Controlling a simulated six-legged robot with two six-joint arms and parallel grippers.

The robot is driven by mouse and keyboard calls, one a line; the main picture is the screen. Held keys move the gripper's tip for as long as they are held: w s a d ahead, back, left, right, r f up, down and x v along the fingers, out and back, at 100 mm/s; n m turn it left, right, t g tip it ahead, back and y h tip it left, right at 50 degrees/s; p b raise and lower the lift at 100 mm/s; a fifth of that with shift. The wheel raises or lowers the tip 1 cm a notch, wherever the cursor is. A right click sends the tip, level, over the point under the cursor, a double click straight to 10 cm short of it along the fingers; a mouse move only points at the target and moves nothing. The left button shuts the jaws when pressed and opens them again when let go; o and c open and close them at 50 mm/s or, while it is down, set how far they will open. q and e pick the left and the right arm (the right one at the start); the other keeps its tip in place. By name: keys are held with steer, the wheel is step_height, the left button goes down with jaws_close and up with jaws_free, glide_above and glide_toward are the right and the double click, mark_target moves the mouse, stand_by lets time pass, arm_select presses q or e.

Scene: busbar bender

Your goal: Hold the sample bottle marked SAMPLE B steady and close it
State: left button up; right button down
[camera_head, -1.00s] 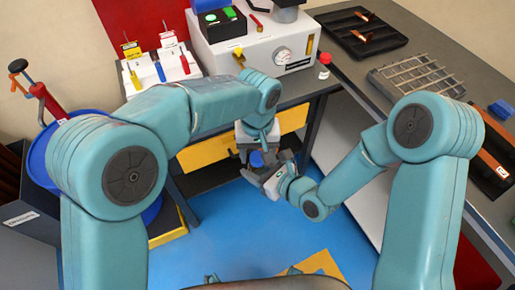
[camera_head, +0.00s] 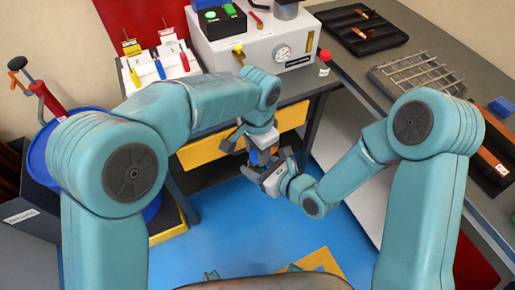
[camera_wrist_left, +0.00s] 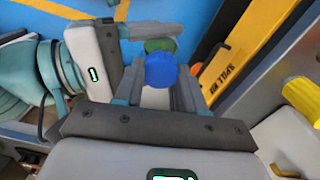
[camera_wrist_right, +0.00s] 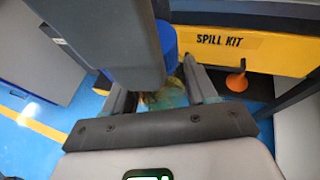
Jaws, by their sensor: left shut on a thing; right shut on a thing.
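A blue cap (camera_wrist_left: 161,70) sits between the fingers of my left gripper (camera_head: 252,146), which is shut on it from above. It also shows in the right wrist view (camera_wrist_right: 168,45), partly behind a dark left finger. A greenish bottle (camera_wrist_right: 166,97) is between the fingers of my right gripper (camera_head: 262,170), which is shut on it from the side. Its green part (camera_wrist_left: 160,45) shows just beyond the cap in the left wrist view. The cap is close above the bottle; whether they touch is hidden. No SAMPLE B marking is readable.
A red-capped bottle (camera_head: 323,70) stands on the bench edge. Behind are a machine with a gauge (camera_head: 283,53) and a tag board (camera_head: 160,65). Blue floor lies below.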

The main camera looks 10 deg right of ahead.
arm_select(q)
steer(key=o, duration=1.2)
steer(key=shift+c, duration=0.2)
steer(key=shift+r, duration=2.3)
steer(key=shift+c, duration=1.2)
steer(key=shift+r+n, duration=0.15)
steer(key=shift+n, duration=0.15)
step_height(320, 180, up, 3)
steer(key=n, duration=0.6)
steer(key=shift+r, duration=0.1)
steer(key=shift+f, duration=4.05)
